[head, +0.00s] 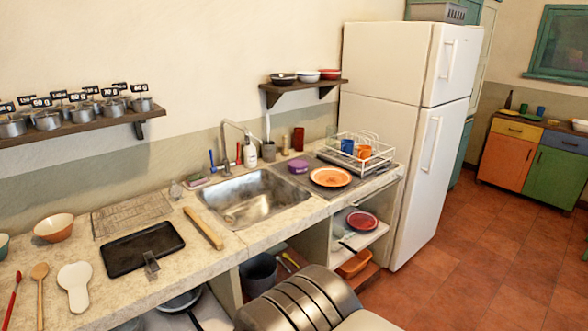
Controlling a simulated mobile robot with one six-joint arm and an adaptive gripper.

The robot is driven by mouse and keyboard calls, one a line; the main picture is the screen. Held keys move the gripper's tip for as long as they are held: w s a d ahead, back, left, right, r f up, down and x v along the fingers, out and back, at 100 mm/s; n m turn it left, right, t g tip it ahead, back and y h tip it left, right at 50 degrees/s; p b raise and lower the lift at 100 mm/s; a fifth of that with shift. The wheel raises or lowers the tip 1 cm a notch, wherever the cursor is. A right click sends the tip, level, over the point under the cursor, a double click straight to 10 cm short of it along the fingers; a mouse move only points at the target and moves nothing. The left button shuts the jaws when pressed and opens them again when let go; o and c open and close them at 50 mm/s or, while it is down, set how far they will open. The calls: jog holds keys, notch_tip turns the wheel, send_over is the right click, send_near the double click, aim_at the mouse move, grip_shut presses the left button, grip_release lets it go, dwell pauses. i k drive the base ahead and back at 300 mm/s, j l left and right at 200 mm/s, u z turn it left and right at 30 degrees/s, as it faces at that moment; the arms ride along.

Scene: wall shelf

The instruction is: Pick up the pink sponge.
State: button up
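A small pink item that looks like the sponge (197,179) lies on the counter at the back left of the sink, close to the wall. It is small in the head view, and a greenish edge shows around it, so I cannot tell whether it lies on a dish. My gripper is not in view. Grey and pale parts at the bottom middle appear to be my own arm, well in front of the sponge.
The metal sink (252,198) and its faucet (230,135) are right of the sponge. A soap bottle (250,155) and purple container (298,166) stand farther right. A shelf with pots (85,125) hangs upper left.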

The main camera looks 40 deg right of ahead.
aim_at(196, 179)
jog(key=i+l, duration=1.55)
jog(key=i, duration=0.2)
